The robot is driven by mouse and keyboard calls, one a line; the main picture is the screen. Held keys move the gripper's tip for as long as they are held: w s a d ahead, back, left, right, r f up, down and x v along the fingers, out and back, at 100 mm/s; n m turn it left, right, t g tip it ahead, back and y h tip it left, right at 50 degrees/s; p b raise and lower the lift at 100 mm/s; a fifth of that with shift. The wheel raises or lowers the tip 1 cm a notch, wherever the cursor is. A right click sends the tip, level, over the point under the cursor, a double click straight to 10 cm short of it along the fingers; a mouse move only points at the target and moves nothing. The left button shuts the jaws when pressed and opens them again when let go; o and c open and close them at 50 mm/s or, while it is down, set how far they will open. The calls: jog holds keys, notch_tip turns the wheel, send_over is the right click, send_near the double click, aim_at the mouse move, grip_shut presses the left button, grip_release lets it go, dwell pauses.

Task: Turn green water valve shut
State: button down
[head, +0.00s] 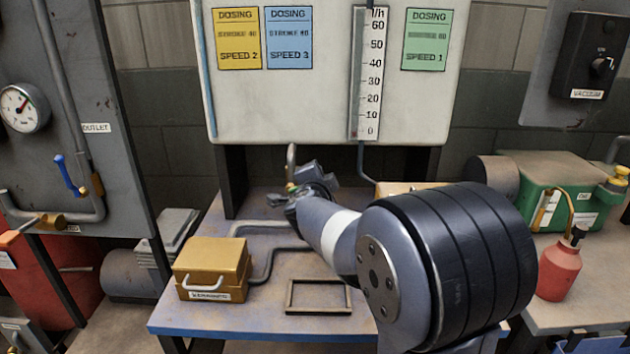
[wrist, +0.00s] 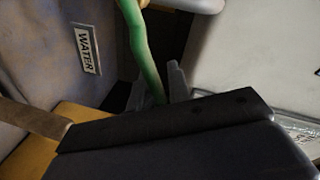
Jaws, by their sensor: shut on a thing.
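The green water valve handle (wrist: 143,48) is a slim, slightly bent lever in the wrist view. It runs from the top edge down between the fingers of my gripper (wrist: 158,90). My gripper is shut on it near its lower visible end. A white label reading WATER (wrist: 87,48) is on the surface left of the handle. In the head view my gripper (head: 291,199) is over the back of the blue-grey table, below the white panel. There the handle is mostly hidden by the gripper and is too small to judge its angle.
A yellow case (head: 212,262) and an empty dark frame (head: 318,297) lie on the table (head: 185,320). Grey pipes (head: 268,262) run along its top. The white dosing panel (head: 300,110) stands above. A blue-handled valve (head: 68,175) is at left, a red bottle (head: 560,271) at right.

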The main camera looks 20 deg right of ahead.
jog(key=shift+s+d+f+m+y+b, duration=0.1)
jog(key=shift+d+f+m+y+b, duration=0.05)
jog(key=shift+f+m+b, duration=0.35)
jog(key=shift+d+f+m+y+b, duration=0.15)
jog(key=shift+f+m+b, duration=0.2)
jog(key=shift+m+b, duration=0.2)
jog(key=c, duration=1.5)
grip_release()
jog(key=p+v, duration=0.2)
jog(key=v, duration=0.8)
jog(key=shift+s+a, duration=0.15)
jog(key=shift+s, duration=0.2)
jog(key=shift+r, duration=0.1)
jog(key=shift+c, duration=0.3)
